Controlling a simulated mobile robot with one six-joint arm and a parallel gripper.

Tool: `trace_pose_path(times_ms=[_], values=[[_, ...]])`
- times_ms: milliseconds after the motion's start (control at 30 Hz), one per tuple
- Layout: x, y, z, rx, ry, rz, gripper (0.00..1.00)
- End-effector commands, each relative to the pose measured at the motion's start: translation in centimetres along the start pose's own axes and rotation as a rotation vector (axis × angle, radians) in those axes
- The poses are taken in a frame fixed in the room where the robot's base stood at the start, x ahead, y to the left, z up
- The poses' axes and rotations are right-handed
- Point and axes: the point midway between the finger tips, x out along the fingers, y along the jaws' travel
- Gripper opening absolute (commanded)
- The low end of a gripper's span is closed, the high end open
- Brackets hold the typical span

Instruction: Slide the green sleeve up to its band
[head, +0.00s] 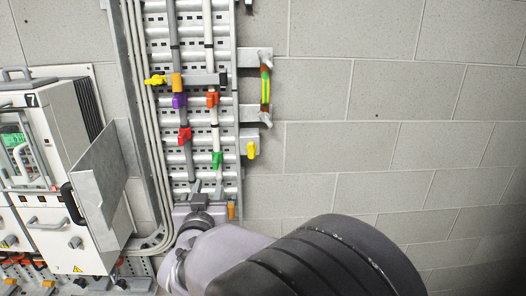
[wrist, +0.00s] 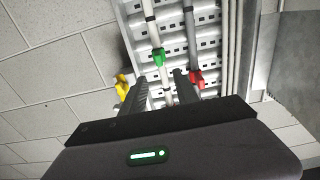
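The green sleeve (head: 217,158) is low on the white upright rod (head: 209,55), below an orange-red sleeve (head: 212,98). In the wrist view the green sleeve (wrist: 158,58) lies beyond my fingertips, in line with the gap between them. My gripper (head: 206,187) is below the sleeve in the head view. In the wrist view my gripper (wrist: 160,78) is open, its two dark fingers apart with nothing held. I cannot make out for certain which mark on the rod is the green sleeve's band.
A grey rod to the left carries a purple sleeve (head: 179,101) and a red sleeve (head: 185,135). A yellow handle (head: 251,150) sits right of the green sleeve. The red piece (wrist: 196,79) is close to one finger. A cabinet (head: 75,170) stands left; bare block wall lies right.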

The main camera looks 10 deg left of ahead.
Motion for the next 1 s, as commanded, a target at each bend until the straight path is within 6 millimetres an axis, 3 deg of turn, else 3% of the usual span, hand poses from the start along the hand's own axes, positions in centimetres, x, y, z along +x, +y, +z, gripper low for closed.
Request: trace_pose_path(times_ms=[200,400,800,1000], values=[[6.5,0.1,-0.4,0.001,-0.001,0.002,0.36],[10.0,0.1,-0.2,0.001,-0.001,0.000,0.36],[11.0,0.0,-0.1,0.001,-0.001,-0.001,0.34],[11.0,0.0,-0.1,0.001,-0.001,-0.001,0.00]])
